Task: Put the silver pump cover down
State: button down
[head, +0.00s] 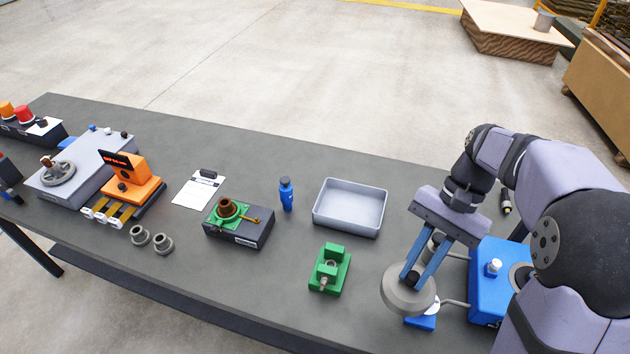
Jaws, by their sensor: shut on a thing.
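The silver pump cover (398,297) is a round grey disc with a raised centre, at the front right of the table. My gripper (412,279) points down with two blue fingers, shut on the middle of the cover. The cover looks roughly level. I cannot tell whether it touches anything below. It partly hides a small blue block (421,322). A blue pump body (486,284) with a round grey opening and grey pipes stands just to the right, partly hidden by my arm.
A grey tray (350,225) and a green fixture (329,270) stand left of the cover. Further left are a blue bottle (287,194), a dark box with a green flange (239,222), two grey rings (151,240) and an orange device (132,180). Bare table (250,290) lies at the front.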

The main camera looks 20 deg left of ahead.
aim_at(387, 286)
jog(key=s+a+m, duration=0.1)
jog(key=s+a+f+m+t+y, duration=0.1)
jog(key=m, duration=0.1)
jog(key=s+a+f+m+y, duration=0.1)
jog(key=m, duration=0.1)
jog(key=shift+a+f+t, duration=0.25)
jog(key=shift+a+t, duration=0.05)
jog(key=m, duration=0.1)
jog(key=a+f+m+t+y, duration=0.1)
jog(key=m, duration=0.1)
jog(key=shift+f+m+t, duration=0.1)
jog(key=shift+m+t, duration=0.2)
jog(key=shift+f, duration=0.1)
jog(key=shift+f, duration=4.95)
jog(key=c, duration=1.6)
grip_release()
jog(key=shift+f, duration=0.1)
jog(key=shift+c, duration=0.2)
